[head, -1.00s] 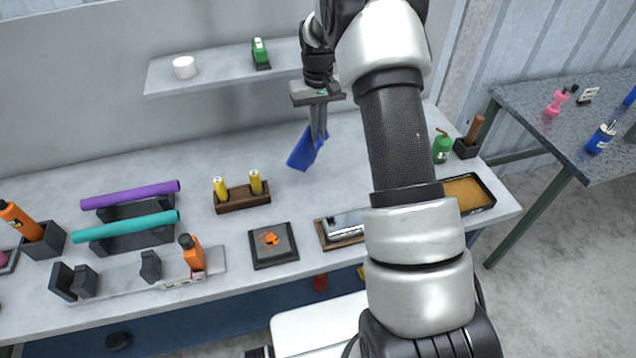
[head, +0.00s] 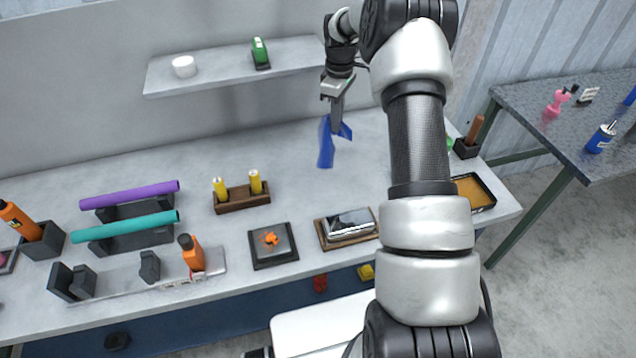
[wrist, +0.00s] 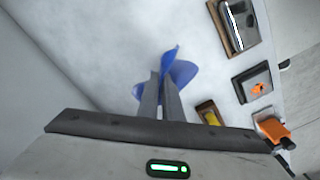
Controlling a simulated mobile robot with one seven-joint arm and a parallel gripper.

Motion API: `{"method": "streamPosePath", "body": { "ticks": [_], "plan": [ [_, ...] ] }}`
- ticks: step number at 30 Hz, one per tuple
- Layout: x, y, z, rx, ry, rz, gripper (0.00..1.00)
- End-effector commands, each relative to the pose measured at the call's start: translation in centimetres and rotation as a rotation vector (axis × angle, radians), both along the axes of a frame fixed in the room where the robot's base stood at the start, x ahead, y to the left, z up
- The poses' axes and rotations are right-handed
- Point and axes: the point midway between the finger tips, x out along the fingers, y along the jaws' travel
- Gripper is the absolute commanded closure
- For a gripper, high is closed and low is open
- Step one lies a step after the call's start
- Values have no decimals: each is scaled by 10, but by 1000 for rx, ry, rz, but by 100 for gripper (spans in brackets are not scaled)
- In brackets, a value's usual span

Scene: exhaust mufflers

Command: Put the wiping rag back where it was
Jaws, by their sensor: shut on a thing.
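The wiping rag (head: 326,145) is a blue cloth hanging folded from my gripper (head: 336,122), above the back part of the workbench. In the wrist view the rag (wrist: 181,72) spreads out on both sides of the fingertips (wrist: 160,80), which are shut on it. The head view does not clearly show whether the rag's lower end touches the bench (head: 290,150).
A wall shelf (head: 215,72) with a white round thing (head: 184,66) and a green item (head: 260,52) is left of my gripper. A wooden holder (head: 242,199), a dark square tray (head: 273,246) and a metal block (head: 348,224) stand nearer the front. Bench around the rag is clear.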

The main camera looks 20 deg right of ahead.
Motion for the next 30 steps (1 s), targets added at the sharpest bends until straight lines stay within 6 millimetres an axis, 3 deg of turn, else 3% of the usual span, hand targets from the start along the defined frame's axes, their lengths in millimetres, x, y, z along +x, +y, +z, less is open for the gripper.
{"method": "streamPosePath", "body": {
  "ticks": [14, 25, 30],
  "plan": [
    [24, -46, -7, 2, 1, 647, 100],
    [4, -8, -66, 2, 3, 640, 100],
    [-12, 22, -71, 2, 3, 641, 100]
  ]
}}
